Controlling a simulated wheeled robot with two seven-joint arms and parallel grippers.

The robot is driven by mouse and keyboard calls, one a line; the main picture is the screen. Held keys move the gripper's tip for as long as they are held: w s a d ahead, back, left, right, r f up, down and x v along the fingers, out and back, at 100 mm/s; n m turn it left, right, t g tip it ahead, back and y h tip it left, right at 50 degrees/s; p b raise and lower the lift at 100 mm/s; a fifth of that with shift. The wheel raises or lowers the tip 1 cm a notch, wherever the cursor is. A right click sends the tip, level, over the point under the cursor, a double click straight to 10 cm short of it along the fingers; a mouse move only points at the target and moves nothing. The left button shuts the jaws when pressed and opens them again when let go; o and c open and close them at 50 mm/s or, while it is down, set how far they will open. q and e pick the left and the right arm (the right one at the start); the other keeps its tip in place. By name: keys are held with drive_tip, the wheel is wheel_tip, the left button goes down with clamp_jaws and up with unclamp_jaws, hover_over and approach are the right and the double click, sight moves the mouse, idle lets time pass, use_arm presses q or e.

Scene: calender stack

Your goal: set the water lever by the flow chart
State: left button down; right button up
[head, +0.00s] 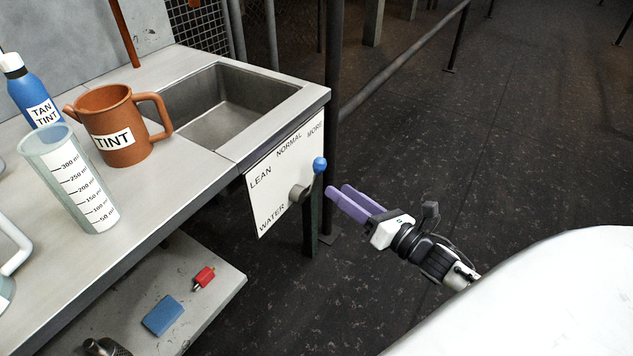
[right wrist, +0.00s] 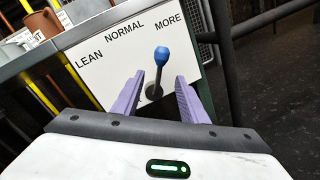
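The water lever (head: 309,181) has a blue knob and a grey pivot on a white panel (head: 265,208) marked LEAN, NORMAL, MORE and WATER. In the right wrist view, the lever (right wrist: 161,72) points up, its knob just below MORE; its exact setting is hard to tell. My right gripper (head: 338,190) has purple fingers and is just right of the lever in the head view, apart from it. In the right wrist view, the gripper (right wrist: 160,80) is open, with the lever showing between its fingers. My left gripper is out of view. No flow chart shows.
A bench holds a sink (head: 222,108), an orange TINT jug (head: 119,130), a clear measuring cup (head: 70,180) and a blue TAN TINT bottle (head: 32,92). A dark post (head: 333,70) stands behind the panel. The floor to the right is open up to a railing (head: 400,68).

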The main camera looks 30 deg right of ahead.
sight(316, 174)
drive_tip(key=w, duration=0.3)
drive_tip(key=w+a+b, duration=0.1)
drive_tip(key=w, duration=0.2)
drive_tip(key=w+b, duration=0.1)
drive_tip(key=w, duration=0.2)
drive_tip(key=shift+w+a, duration=0.1)
drive_tip(key=shift+a, duration=0.2)
clamp_jaws()
